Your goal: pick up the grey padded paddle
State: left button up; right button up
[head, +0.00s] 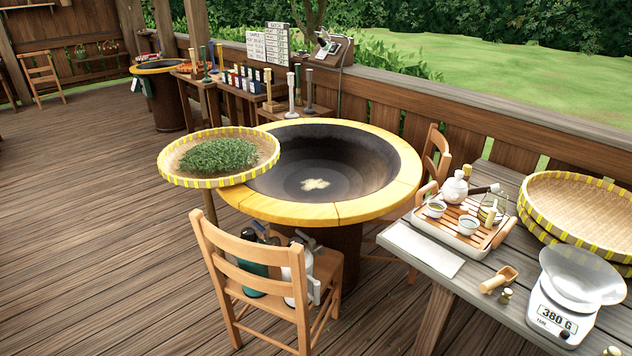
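Several upright handled tools stand on the low wooden benches behind the pan. A pale grey one (291,92) and a darker one (308,90) stand closest to the pan's back rim, and a wooden one (268,88) is just left of them. They are too small for me to tell which is the grey padded paddle, or whether any has padding. The wide dark pan (365,170) has a yellow rim and a small pale patch (315,184) at its bottom. Neither of my grippers is in view.
A yellow-edged bamboo tray of green leaves (218,155) stands left of the pan. A wooden chair (250,268) holding bottles stands in front. The right table (460,292) carries a tea tray (462,240), scale (562,312) and bamboo trays (580,205). The left floor is open.

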aim_at(309, 109)
jog(key=i+j+u, duration=0.15)
jog(key=i+u, duration=0.65)
jog(key=u, duration=0.15)
jog(key=i+j+u, duration=0.25)
jog(key=i+u, duration=0.95)
jog(key=i, duration=0.15)
jog(key=i+l+z, duration=0.15)
jog(key=i+z, duration=0.2)
jog(key=i, duration=0.25)
jog(key=i+z, duration=0.4)
jog(key=i, duration=0.2)
jog(key=i+j+z, duration=0.35)
jog(key=i, duration=0.25)
jog(key=i+z, duration=0.25)
jog(key=i, duration=0.75)
jog(key=i+j+z, duration=0.1)
jog(key=i+z, duration=0.2)
jog(key=i, duration=0.65)
jog(key=i+l+z, duration=0.2)
jog(key=i+z, duration=0.3)
jog(key=i+l+z, duration=0.1)
jog(key=i+z, duration=0.7)
jog(key=z, duration=0.15)
jog(key=i+j+z, duration=0.3)
jog(key=z, duration=0.15)
jog(key=i, duration=0.1)
